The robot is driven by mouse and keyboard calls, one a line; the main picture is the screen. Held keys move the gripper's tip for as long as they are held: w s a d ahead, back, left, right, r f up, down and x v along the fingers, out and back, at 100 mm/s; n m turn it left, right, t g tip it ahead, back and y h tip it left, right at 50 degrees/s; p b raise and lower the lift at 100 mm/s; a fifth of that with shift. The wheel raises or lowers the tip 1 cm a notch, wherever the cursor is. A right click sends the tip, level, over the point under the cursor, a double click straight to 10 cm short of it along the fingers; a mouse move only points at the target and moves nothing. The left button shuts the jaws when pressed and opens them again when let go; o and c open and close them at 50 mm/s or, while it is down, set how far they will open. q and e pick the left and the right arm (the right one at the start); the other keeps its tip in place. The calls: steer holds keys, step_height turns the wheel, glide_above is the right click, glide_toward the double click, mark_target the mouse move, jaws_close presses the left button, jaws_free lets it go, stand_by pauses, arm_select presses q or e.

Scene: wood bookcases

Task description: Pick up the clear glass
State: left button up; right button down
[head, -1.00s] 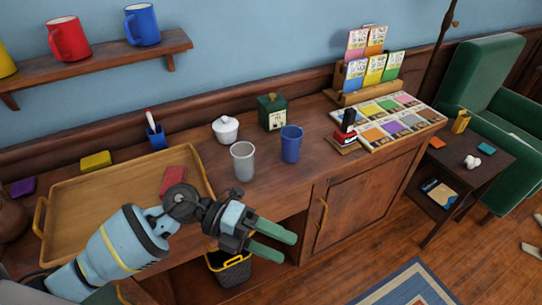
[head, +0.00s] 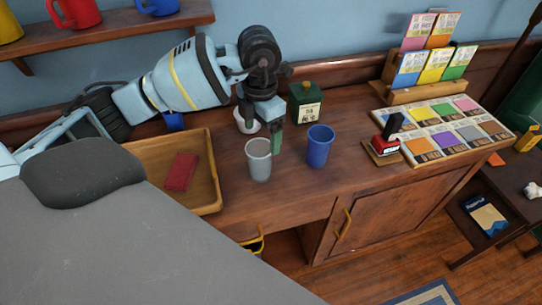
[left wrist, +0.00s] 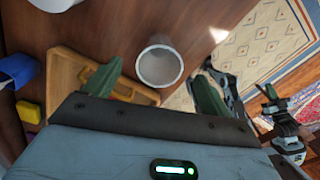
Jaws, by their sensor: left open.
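The clear glass (head: 258,162) looks grey and see-through and stands upright on the wooden cabinet top, between the tray and a blue cup. In the left wrist view the glass (left wrist: 159,65) is seen from above, its round rim in line with the gap between my fingers. My left gripper (head: 277,142) is open and empty, its fingers pointing down just behind and to the right of the glass in the head view. It also shows in the left wrist view (left wrist: 155,88), with a green finger on each side. I cannot tell whether a finger touches the glass.
The blue cup (head: 319,147) stands close on the right. A white pot (head: 246,124) and a green box (head: 305,103) are behind.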

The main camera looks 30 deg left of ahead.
mark_target(259, 155)
arm_select(q)
steer(key=shift+s+f, duration=0.25)
steer(key=shift+f, duration=0.35)
steer(key=shift+s+f, duration=0.2)
steer(key=shift+f, duration=0.4)
steer(key=shift+a+f, duration=0.1)
steer(key=shift+f, duration=2.5)
arm_select(e)
steer(key=shift+s+r, duration=0.2)
steer(key=shift+s, duration=0.25)
arm_select(q)
steer(key=c, duration=1)
steer(key=shift+c, duration=0.8)
arm_select(e)
steer(key=shift+s+f, duration=0.15)
steer(key=shift+s, duration=0.2)
